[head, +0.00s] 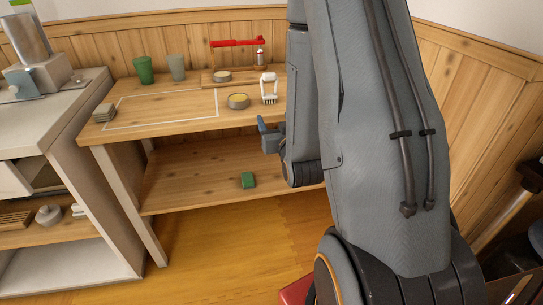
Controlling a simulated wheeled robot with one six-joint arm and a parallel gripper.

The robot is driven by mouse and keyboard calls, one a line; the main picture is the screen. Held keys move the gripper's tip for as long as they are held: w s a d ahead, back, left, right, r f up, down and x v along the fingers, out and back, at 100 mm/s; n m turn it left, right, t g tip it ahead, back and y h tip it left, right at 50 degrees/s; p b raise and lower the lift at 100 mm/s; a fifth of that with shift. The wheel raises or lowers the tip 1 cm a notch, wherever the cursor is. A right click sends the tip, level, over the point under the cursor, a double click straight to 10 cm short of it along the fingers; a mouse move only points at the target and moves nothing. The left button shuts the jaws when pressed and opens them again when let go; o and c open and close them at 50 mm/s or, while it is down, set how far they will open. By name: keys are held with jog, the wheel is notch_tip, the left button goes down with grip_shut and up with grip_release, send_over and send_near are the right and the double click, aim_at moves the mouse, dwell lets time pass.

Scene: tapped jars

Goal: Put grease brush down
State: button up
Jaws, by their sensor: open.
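A small white brush (269,86) with a looped top and dark-tipped bristles stands upright on the wooden table (130,126), right of a round tin. It looks like the grease brush. My gripper (265,132) is at the table's front edge, below and slightly nearer than the brush. It is open, with a visible gap between it and the brush. Its jaws are seen small and from the side, and my arm hides part of the gripper and the table's right end.
A round tin (238,101) with yellowish contents stands left of the brush. A board (206,83) behind holds another tin and a red-armed device (238,43). Green (143,70) and grey (176,67) cups stand back left. A white-outlined area (160,110) is clear. A green block (248,180) lies on the lower shelf.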

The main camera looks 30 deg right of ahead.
jog(key=s+a+f+n+g+y, duration=0.1)
jog(key=s+a+f+g+y, duration=0.25)
jog(key=a+g, duration=0.4)
jog(key=s+a+r+g, duration=0.2)
jog(key=s+g, duration=0.1)
jog(key=s, duration=0.3)
jog(key=s+a+r+g, duration=0.1)
jog(key=s+a+g, duration=0.2)
jog(key=s, duration=0.4)
jog(key=s+a+r+n+g+y, duration=0.1)
jog(key=s+a+r+g, duration=0.1)
jog(key=s, duration=0.5)
jog(key=shift+a+r+g, duration=0.25)
jog(key=shift+r+g, duration=0.1)
jog(key=shift+g, duration=0.1)
jog(key=shift+n, duration=0.5)
jog(key=r+p, duration=0.1)
jog(key=p, duration=0.2)
jog(key=a+r+p, duration=0.1)
jog(key=r+p, duration=0.1)
jog(key=p, duration=0.1)
jog(key=s+r+p, duration=0.1)
jog(key=r+p, duration=0.1)
jog(key=p, duration=0.1)
jog(key=shift+a+r+p, duration=0.15)
jog(key=shift+a+p, duration=0.2)
jog(key=shift+a, duration=0.05)
